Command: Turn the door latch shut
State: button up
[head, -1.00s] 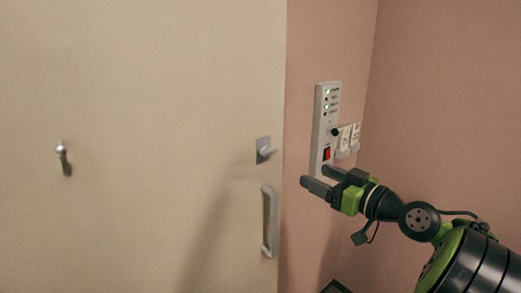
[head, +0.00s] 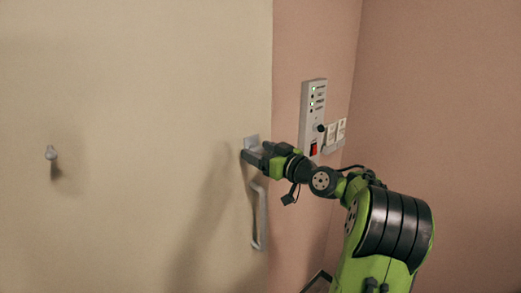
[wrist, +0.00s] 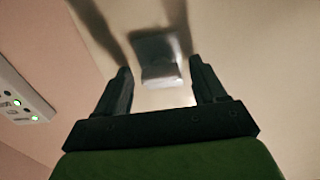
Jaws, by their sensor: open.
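The door (head: 140,130) is a large cream panel filling the left of the head view. The latch (head: 251,142) is a small metal plate with a turn piece near the door's right edge; my gripper hides most of it in the head view. In the wrist view the latch (wrist: 158,62) shows ahead, between and just beyond the fingertips. My gripper (head: 252,157) is at the latch with its jaws open, one finger to each side of it in the wrist view (wrist: 163,80). I cannot tell whether a finger touches it.
A grey door handle (head: 259,215) sits just below my gripper. A control panel (head: 312,118) with lights and a red switch is on the pink wall to the right, with white switches (head: 336,132) beside it. A knob (head: 51,154) stands out at the door's left.

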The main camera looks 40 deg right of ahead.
jog(key=shift+c, duration=0.4)
jog(key=c, duration=1)
jog(key=shift+m, duration=0.3)
jog(key=m+p, duration=0.1)
jog(key=m, duration=0.2)
jog(key=shift+m, duration=0.3)
jog(key=m+p, duration=0.2)
jog(key=m, duration=0.2)
jog(key=shift+r+m+p, duration=0.1)
jog(key=shift+m+p, duration=0.2)
jog(key=shift+p, duration=0.05)
jog(key=m+p, duration=0.3)
jog(key=m, duration=0.2)
jog(key=shift+p, duration=0.4)
jog(key=shift+m+p, duration=1.4)
jog(key=shift+m, duration=0.7)
jog(key=shift+f, duration=0.2)
